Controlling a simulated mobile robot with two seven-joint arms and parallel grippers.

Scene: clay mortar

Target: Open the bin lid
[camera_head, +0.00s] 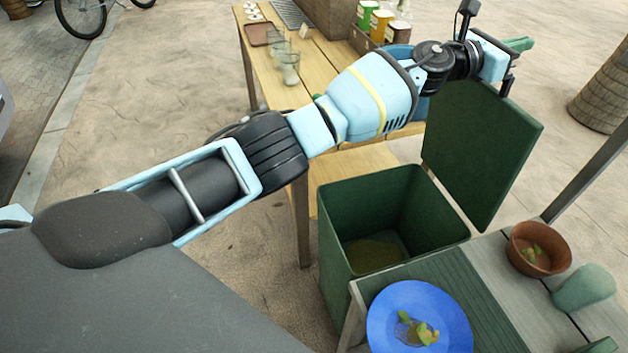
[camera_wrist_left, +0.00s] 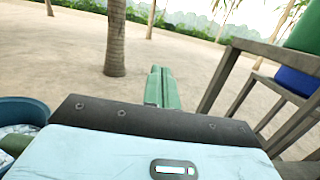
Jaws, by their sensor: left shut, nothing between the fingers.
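The green bin (camera_head: 362,215) stands open between the wooden table and the grey bench in the head view. Its lid (camera_head: 482,150) is raised, standing steeply up at the bin's right side. I can see down into the bin, where the floor looks yellowish. My left arm reaches across from the left, and my left gripper (camera_head: 519,44) is above and behind the lid's top edge. Its green fingers (camera_wrist_left: 162,88) are shut and empty in the left wrist view. Whether the wrist touches the lid I cannot tell. My right gripper is not in view.
A blue plate (camera_head: 420,318) with food scraps, a brown bowl (camera_head: 538,249) and a green cup (camera_head: 584,288) are on the grey bench. The wooden table (camera_head: 262,72) holds glasses and containers. A palm trunk (camera_wrist_left: 115,40) stands ahead on open sand. A blue tub (camera_wrist_left: 22,110) is at left.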

